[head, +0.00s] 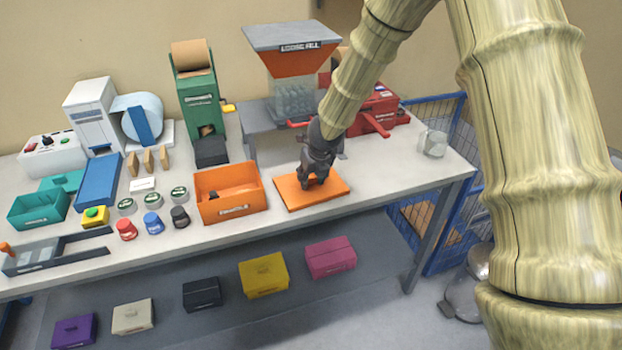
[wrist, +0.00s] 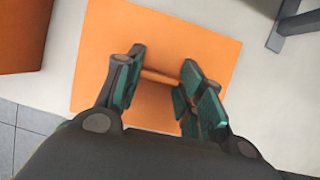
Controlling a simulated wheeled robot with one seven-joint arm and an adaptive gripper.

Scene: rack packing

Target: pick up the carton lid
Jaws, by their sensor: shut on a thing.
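The carton lid (head: 292,196) is a flat orange panel lying on the white table, right of the open orange carton (head: 228,209). My gripper (head: 313,182) points down over the middle of the lid. In the wrist view the lid (wrist: 195,35) fills the middle, with a raised orange grip bar (wrist: 160,76) between my fingers. My gripper (wrist: 158,82) is shut on that bar. The lid looks flat on the table; I cannot tell if there is a small gap under it. The carton holds a dark item.
Behind stand a hopper machine (head: 292,65), a green dispenser (head: 196,95) and a red machine (head: 376,110). Left of the carton are small jars (head: 153,222) and a blue panel (head: 98,182). A clear mug (head: 433,143) stands right. The table right of the lid is clear.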

